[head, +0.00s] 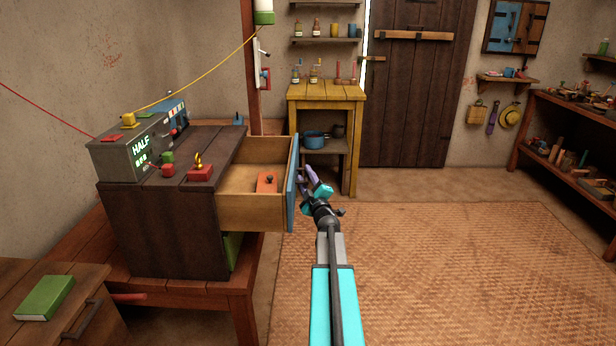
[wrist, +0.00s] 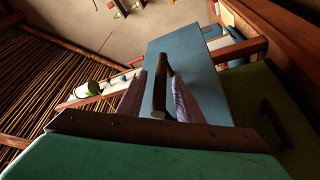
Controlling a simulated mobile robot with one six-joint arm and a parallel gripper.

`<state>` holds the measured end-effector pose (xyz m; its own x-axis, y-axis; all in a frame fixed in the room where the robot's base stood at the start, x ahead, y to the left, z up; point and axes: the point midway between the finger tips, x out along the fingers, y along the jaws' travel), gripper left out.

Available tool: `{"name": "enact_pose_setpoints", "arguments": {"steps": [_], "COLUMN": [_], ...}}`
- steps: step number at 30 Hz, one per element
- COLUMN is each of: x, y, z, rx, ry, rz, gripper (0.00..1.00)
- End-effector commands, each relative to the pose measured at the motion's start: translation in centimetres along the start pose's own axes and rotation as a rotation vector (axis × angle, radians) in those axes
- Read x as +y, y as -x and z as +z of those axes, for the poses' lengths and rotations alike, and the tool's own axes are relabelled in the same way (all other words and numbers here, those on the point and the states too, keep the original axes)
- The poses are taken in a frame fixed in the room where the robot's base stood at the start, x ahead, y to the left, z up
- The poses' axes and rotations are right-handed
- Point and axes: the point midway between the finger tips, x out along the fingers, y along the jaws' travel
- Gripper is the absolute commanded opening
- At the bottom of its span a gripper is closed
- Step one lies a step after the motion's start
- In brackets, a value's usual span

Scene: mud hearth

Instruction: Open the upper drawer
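The upper drawer (head: 250,211) is pulled well out of the dark wooden cabinet (head: 160,228), toward the right in the head view. Its blue front (head: 291,185) faces right, and an orange object with a dark knob (head: 267,182) lies inside. My gripper (head: 308,180) is at the outer side of that front. In the wrist view the drawer's dark bar handle (wrist: 160,88) stands between my two purple fingers, against the blue front (wrist: 190,75). A gap shows beside the handle, so the fingers look open around it.
A green lower drawer front (head: 233,250) sits below, and its handle (wrist: 274,122) shows in the wrist view. A grey device (head: 140,145) and red-based items stand on the cabinet top. The woven mat (head: 440,260) to the right is clear.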

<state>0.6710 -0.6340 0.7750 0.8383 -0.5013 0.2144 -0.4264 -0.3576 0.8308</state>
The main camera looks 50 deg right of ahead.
Motion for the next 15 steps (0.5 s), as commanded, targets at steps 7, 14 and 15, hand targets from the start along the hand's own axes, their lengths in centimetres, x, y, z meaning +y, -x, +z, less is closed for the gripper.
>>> {"name": "enact_pose_setpoints", "arguments": {"steps": [7,14,15], "x": [-0.1,-0.2,-0.2], "y": [0.3,1.7,2.1], "z": [0.0,-0.1,-0.1], "rx": [0.0,0.001,0.001], "ry": [0.0,0.0,0.0], "rz": [-0.001,-0.002,-0.002], "gripper": [0.33,0.33,0.33]}}
